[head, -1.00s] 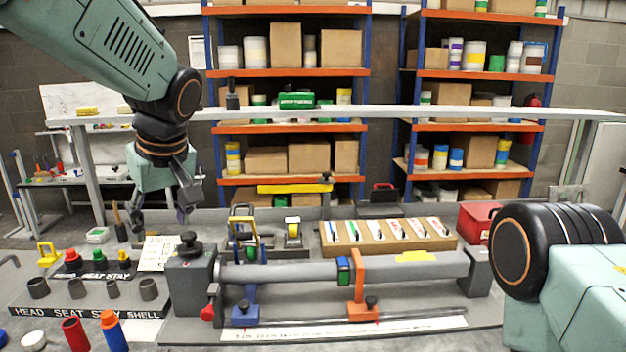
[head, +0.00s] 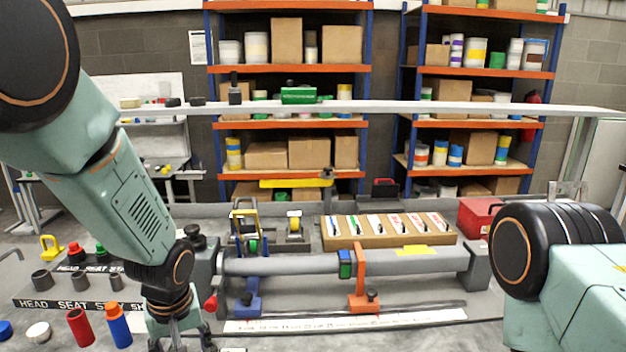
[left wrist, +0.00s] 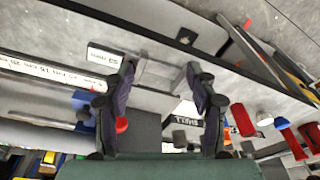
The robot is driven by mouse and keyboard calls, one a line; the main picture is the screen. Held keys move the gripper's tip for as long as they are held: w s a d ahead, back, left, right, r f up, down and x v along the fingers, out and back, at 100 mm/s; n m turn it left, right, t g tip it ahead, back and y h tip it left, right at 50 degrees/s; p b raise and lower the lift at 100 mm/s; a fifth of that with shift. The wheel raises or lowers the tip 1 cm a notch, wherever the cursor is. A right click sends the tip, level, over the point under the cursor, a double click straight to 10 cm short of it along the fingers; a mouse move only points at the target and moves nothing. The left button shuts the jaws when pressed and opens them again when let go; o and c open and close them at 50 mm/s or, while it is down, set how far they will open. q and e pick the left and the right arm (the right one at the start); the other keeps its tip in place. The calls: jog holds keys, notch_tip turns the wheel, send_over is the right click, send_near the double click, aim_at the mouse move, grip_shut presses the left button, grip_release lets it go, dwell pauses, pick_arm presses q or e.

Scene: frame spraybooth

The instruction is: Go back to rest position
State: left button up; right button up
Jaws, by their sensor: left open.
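My left gripper (head: 178,340) is low at the bottom left of the head view, in front of the grey tube fixture's left end. The left wrist view shows its two fingers (left wrist: 160,85) apart with nothing between them. The grey tube (head: 290,264) lies across the fixture, with a blue-and-green clamp (head: 345,264) and an orange bracket (head: 361,280) on it. My right arm shows at the right edge of the head view. Its gripper is out of frame.
A labelled cup rack (head: 60,302) stands left, with red (head: 80,327) and blue (head: 117,325) bottles in front. A cardboard tray of markers (head: 388,229) and a red box (head: 476,217) stand behind the tube. Shelves (head: 290,125) fill the back.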

pick_arm(q)
jog(key=s+f+m+g+h, duration=0.1)
jog(key=s+f+m, duration=0.2)
jog(key=s+f, duration=1.3)
jog(key=s+f+m, duration=0.2)
jog(key=s+f, duration=0.1)
jog(key=s, duration=1.3)
notch_tip(320, 180, down, 10)
jog(key=b, duration=1.1)
jog(key=shift+w+f+g, duration=0.2)
jog(key=shift+w+g, duration=0.2)
jog(key=shift+w, duration=0.05)
jog(key=shift+s+r, duration=0.1)
jog(key=shift+s, duration=0.05)
jog(key=shift+c, duration=0.2)
